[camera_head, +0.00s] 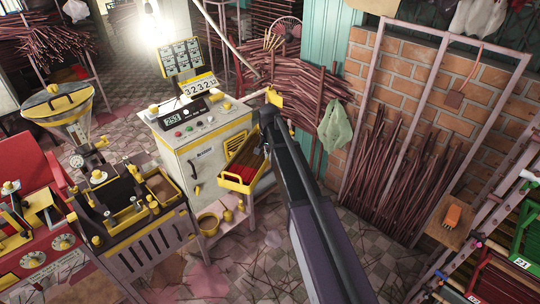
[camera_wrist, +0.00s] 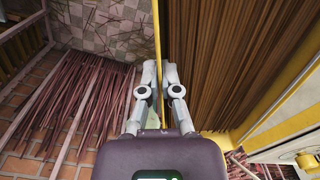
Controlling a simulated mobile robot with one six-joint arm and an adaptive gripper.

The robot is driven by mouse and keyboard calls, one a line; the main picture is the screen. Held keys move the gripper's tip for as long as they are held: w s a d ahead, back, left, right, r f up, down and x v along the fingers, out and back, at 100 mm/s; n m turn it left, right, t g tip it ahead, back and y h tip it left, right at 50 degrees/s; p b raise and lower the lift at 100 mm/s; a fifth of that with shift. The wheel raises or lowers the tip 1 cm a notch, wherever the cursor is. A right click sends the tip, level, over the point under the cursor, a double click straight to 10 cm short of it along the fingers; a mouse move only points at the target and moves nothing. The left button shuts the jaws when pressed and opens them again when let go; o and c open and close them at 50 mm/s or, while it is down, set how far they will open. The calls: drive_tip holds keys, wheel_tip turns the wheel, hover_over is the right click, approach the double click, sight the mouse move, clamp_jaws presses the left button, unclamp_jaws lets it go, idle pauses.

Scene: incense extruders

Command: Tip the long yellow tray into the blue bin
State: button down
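The long yellow tray (camera_head: 237,184) is at the front of the white and yellow machine in the head view, with reddish-brown sticks in it. In the wrist view its thin yellow wall (camera_wrist: 157,35) runs between my fingers, with rows of brown sticks (camera_wrist: 210,60) to the right of it. My gripper (camera_wrist: 159,68) has one finger on each side of that wall and looks shut on it. In the head view my gripper (camera_head: 268,115) is at the tray's far side, partly hidden by my arm. I cannot make out a blue bin in either view.
The machine (camera_head: 200,145) stands left of the tray, with a yellow bucket (camera_head: 209,222) on a low shelf below. Stick bundles (camera_head: 390,175) lean on the brick wall at right. A rack (camera_head: 490,235) with green and red trays stands at the right edge.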

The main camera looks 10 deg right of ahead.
drive_tip(key=s+a+f+n+b, duration=0.2)
drive_tip(key=f+n+b, duration=0.1)
drive_tip(key=f+b, duration=1.3)
drive_tip(key=s+a+f+n+b, duration=0.3)
drive_tip(key=f+n+b, duration=0.1)
drive_tip(key=f+b, duration=1.2)
drive_tip(key=s+a+f+n+b, duration=0.2)
drive_tip(key=f+n+b, duration=0.2)
drive_tip(key=f+b, duration=1.2)
drive_tip(key=shift+s+a+f+b, duration=0.15)
drive_tip(key=shift+a+f+b, duration=0.15)
drive_tip(key=shift+f, duration=0.65)
drive_tip(key=shift+s, duration=0.15)
